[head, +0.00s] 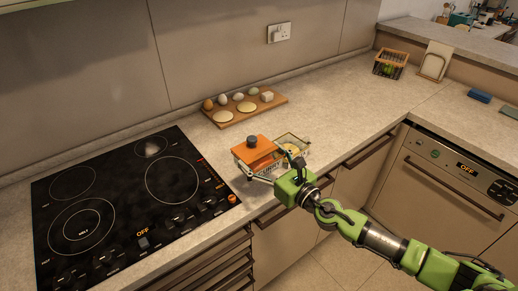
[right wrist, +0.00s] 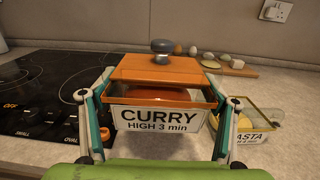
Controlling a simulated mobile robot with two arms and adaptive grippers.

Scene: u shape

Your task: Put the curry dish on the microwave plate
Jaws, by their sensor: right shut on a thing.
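The curry dish (head: 257,156) is an orange box with a white "CURRY HIGH 3 min" label, and it also shows in the right wrist view (right wrist: 157,118). Its orange lid (right wrist: 158,69) has a dark round knob; a gap shows between the lid and the front rim. My right gripper (head: 267,166) is shut on the dish, one finger at each side of it in the right wrist view. The dish is at the counter's front edge, right of the cooktop; I cannot tell whether it touches the counter. The microwave plate is not seen. My left gripper is not in view.
A pasta dish (right wrist: 250,131) stands close right of the curry dish. A black cooktop (head: 130,215) lies left. Behind is a wooden board (head: 232,117) with eggs and other food. An appliance with an OFF display (head: 450,180) is at right.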

